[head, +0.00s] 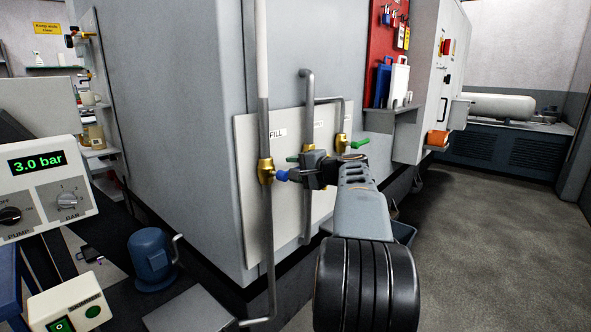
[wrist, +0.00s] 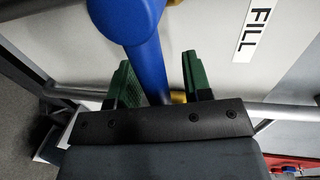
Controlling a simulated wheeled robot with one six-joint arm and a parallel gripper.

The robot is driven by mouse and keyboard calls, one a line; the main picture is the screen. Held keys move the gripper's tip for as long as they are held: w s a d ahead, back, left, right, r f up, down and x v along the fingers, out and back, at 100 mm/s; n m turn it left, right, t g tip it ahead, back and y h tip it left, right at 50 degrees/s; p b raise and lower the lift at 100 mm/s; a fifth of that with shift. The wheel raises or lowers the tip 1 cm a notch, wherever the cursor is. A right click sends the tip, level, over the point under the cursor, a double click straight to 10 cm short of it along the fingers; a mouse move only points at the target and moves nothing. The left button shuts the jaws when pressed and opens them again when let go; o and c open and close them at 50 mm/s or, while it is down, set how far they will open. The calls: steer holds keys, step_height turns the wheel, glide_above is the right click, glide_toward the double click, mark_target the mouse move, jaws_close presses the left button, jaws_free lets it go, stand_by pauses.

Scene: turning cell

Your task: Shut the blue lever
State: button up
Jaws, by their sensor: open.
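The blue lever (head: 282,175) is on a brass valve (head: 265,171) in the vertical pipe at the panel marked FILL. In the head view its visible part points right, crosswise to the pipe. My gripper (head: 298,168) is right at the lever. In the wrist view the blue lever (wrist: 147,50) runs down between the two green fingers of my gripper (wrist: 160,82). The fingers stand apart on either side of it, with a visible gap at the right finger; I cannot tell whether the left one touches. Part of the lever's lower end is hidden by the gripper body.
A second brass valve with a green lever (head: 360,143) sits to the right on another pipe. A pump console (head: 40,185) reading 3.0 bar and a blue motor (head: 150,258) stand at the left. The floor (head: 480,240) at the right is clear.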

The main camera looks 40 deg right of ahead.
steer(key=p+v, duration=0.1)
steer(key=v, duration=1.3)
steer(key=shift+p, duration=0.4)
steer(key=shift+w+r, duration=0.1)
steer(key=w+a+r+n+g+y+p, duration=0.1)
steer(key=w+a+n+g+p, duration=0.2)
steer(key=a+p, duration=0.55)
steer(key=a+r+n+g+y+p, duration=0.1)
steer(key=a+n+g+p, duration=0.35)
steer(key=a, duration=0.75)
steer(key=s+a+n+g+h+p, duration=0.4)
steer(key=s+a+n+p, duration=0.4)
steer(key=a+p, duration=0.3)
steer(key=shift+s+a+r+h+p, duration=0.4)
steer(key=shift+s+p, duration=0.3)
steer(key=shift+p, duration=1.2)
steer(key=shift+r+n+g, duration=0.1)
steer(key=shift+n+g, duration=0.15)
